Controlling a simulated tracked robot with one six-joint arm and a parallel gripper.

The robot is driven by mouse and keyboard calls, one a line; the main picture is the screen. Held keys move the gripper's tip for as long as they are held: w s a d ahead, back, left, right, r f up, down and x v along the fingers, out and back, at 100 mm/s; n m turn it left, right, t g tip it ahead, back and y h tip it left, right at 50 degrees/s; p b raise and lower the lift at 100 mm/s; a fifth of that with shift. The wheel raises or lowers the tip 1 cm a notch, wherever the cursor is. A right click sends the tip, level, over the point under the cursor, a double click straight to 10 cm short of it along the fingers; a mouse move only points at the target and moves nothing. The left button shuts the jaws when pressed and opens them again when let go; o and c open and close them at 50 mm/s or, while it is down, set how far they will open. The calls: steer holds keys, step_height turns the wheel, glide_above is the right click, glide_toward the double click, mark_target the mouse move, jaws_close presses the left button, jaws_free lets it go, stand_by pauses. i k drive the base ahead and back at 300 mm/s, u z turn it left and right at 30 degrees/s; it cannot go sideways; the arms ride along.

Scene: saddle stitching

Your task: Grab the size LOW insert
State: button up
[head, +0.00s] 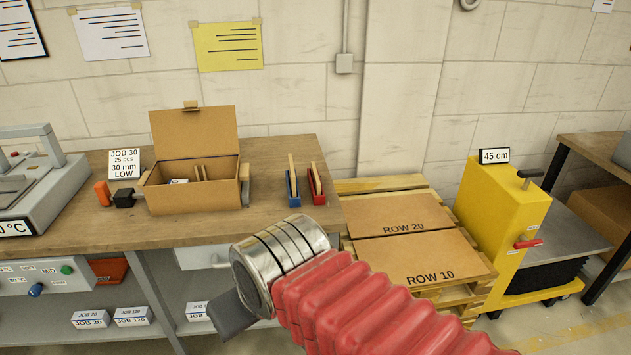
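No piece that I can read as the size LOW insert shows clearly. A white card (125,164) on the bench reads JOB 30, 25 pcs, 30 mm, LOW. Beside it stands an open cardboard box (196,199) with its lid up; upright tan pieces (201,173) and a small white and blue item (179,181) show inside. To its right are a blue holder (293,190) and a red holder (316,187), each with a tan upright piece. My gripper (236,316) is in front of the bench's front edge, apart from these things; one dark grey finger shows, and its opening is hidden.
A grey press (42,185) stands at the bench's left. Small white boxes (91,317) sit on the shelf below. Pallets with cardboard marked ROW 10 (419,261) and a yellow machine (500,225) stand to the right. The bench top (200,227) in front of the box is clear.

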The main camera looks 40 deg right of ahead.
mark_target(316, 180)
steer(key=u, duration=0.05)
steer(key=i, duration=1)
steer(key=z, duration=0.05)
